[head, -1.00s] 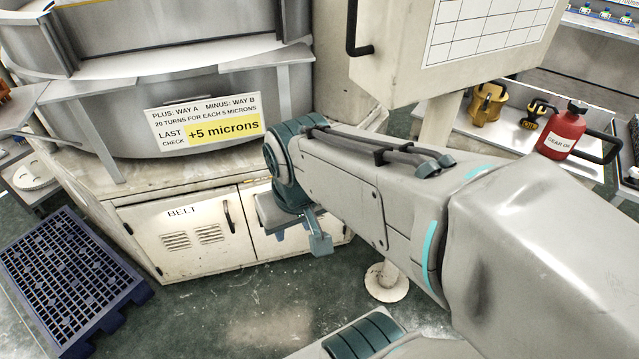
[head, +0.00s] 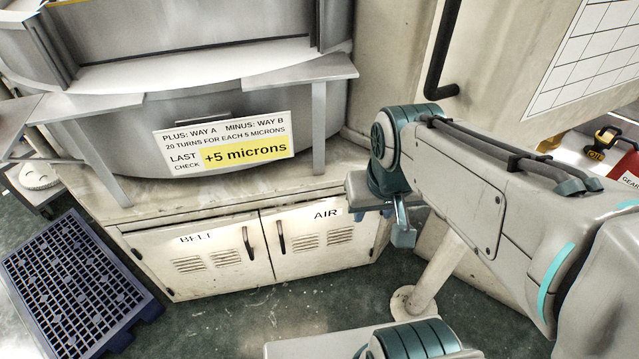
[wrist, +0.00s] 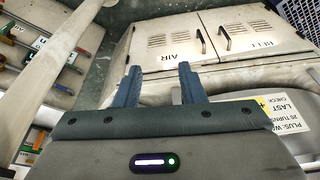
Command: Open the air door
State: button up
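The air door (head: 318,238) is the right-hand white cabinet door under the machine, labelled AIR, with louvres and a dark upright handle (head: 281,236) near its left edge. It looks shut. In the wrist view the air door (wrist: 172,60) and its handle (wrist: 200,41) appear upside down, beyond the fingers. My gripper (head: 403,226) is right of the air door in the head view, apart from the handle. In the wrist view my gripper (wrist: 158,84) has its two blue fingers spread with nothing between them.
The belt door (head: 203,255) adjoins on the left and looks shut. A sign (head: 228,145) hangs above the doors. A dark blue pallet (head: 75,280) lies on the floor at left. A white post (head: 432,265) stands at right. Floor before the doors is clear.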

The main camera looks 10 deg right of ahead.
aim_at(310, 238)
jog(key=i, duration=0.4)
jog(key=u, duration=1.4)
jog(key=k, duration=0.45)
jog(key=z, duration=0.65)
jog(key=i, duration=0.35)
jog(key=u, duration=0.15)
